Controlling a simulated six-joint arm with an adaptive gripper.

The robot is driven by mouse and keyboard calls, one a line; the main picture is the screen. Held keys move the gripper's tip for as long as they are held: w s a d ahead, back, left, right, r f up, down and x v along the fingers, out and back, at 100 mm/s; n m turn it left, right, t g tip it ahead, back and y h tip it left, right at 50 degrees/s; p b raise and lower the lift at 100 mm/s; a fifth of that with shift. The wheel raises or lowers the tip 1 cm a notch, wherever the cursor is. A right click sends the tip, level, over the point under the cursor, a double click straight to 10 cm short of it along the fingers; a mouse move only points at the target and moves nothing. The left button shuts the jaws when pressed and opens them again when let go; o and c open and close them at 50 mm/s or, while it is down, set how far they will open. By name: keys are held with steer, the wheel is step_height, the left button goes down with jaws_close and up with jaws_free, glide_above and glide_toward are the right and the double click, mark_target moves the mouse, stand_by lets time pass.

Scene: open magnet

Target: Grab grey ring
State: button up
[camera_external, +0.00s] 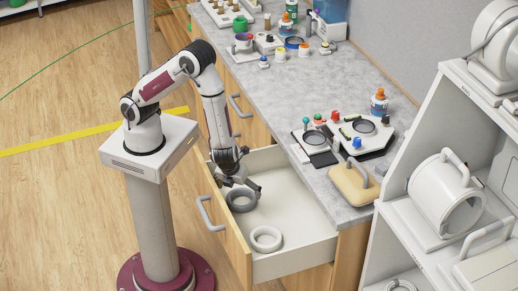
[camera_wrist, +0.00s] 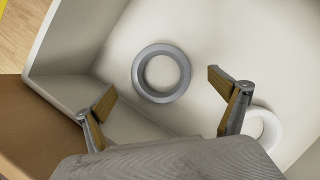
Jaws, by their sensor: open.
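The grey ring (camera_wrist: 161,96) lies flat on the floor of an open drawer (camera_external: 291,268). In the external view the grey ring (camera_external: 241,208) is partly hidden by my gripper (camera_external: 238,184), which is in the drawer area just above it. In the wrist view my gripper (camera_wrist: 168,104) is open, its two fingers wide apart. The grey ring shows between and beyond the fingers, with nothing held. A white ring (camera_external: 266,239) lies nearer the drawer's front right; it also shows in the wrist view (camera_wrist: 270,125), partly behind the right finger.
The drawer's wooden front (camera_external: 229,238) with its handle and white side walls surround the rings. The grey counter (camera_external: 283,101) rises behind, carrying devices and a beige block (camera_external: 354,184). A white shelf unit (camera_external: 416,225) stands to the right. Bare drawer floor lies around the rings.

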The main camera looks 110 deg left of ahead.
steer(key=shift+f, duration=0.75)
steer(key=shift+x, duration=1.5)
steer(key=c, duration=1.4)
